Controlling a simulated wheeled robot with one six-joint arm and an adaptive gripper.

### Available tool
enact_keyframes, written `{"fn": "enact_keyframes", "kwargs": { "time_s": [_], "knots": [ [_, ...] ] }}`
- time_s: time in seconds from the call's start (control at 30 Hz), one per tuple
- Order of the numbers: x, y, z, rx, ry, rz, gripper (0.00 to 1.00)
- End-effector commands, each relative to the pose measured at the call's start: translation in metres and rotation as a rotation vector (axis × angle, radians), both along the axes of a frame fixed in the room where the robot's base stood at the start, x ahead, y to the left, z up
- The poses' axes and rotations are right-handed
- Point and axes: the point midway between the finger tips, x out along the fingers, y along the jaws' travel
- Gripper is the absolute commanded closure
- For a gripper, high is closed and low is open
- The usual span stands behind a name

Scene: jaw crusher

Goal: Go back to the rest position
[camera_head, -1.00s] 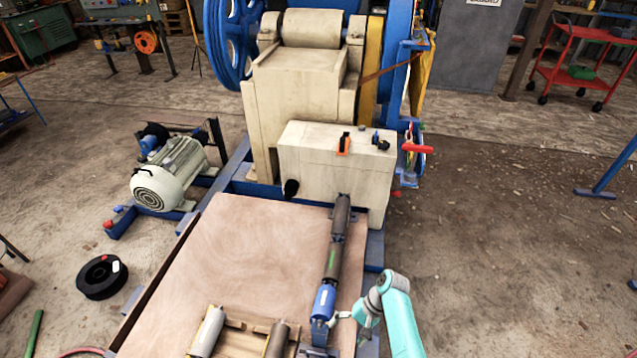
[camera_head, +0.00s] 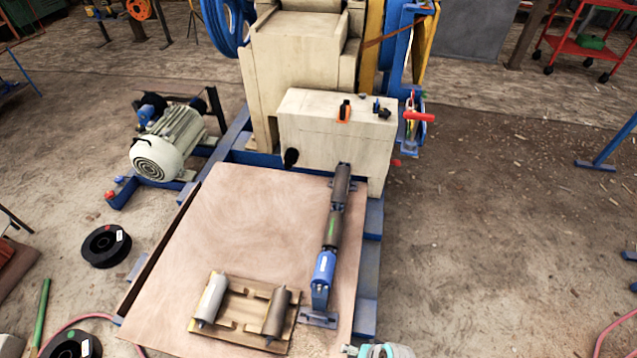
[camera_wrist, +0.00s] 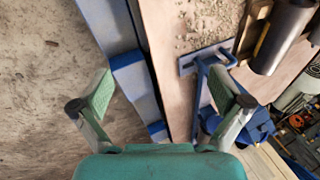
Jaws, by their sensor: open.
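My gripper (camera_wrist: 167,100) is open and empty in the wrist view, its two green-padded fingers spread wide above the blue frame edge and the wooden board. In the head view only a bit of my arm shows at the bottom edge, right of the board. The jaw crusher (camera_head: 300,50) stands at the back with a beige box (camera_head: 330,130) in front. A line of dark cylinders (camera_head: 334,225) ending in a blue cylinder (camera_head: 322,270) runs along the board's right side, apart from my gripper.
A wooden cradle (camera_head: 229,325) with a light roller (camera_head: 213,298) and a brown roller (camera_head: 277,312) lies on the board (camera_head: 250,220). A motor (camera_head: 165,150) and black spools (camera_head: 106,246) are at left. The floor at right is mostly clear.

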Motion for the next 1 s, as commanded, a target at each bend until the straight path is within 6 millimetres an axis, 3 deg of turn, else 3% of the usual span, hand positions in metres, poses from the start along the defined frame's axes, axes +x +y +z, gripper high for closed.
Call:
{"fn": "enact_keyframes", "kwargs": {
  "time_s": [0.03,0.27,0.47,0.77,1.0],
  "knots": [
    [-0.017,-0.003,0.002,-0.02,-0.035,-0.004,0.0],
    [-0.071,-0.021,0.031,-0.117,-0.222,-0.018,0.0],
    [-0.114,-0.035,0.079,-0.201,-0.387,-0.019,0.0],
    [-0.168,-0.052,0.184,-0.322,-0.639,-0.006,0.0],
    [-0.202,-0.06,0.292,-0.411,-0.842,0.016,0.0]
  ]
}}
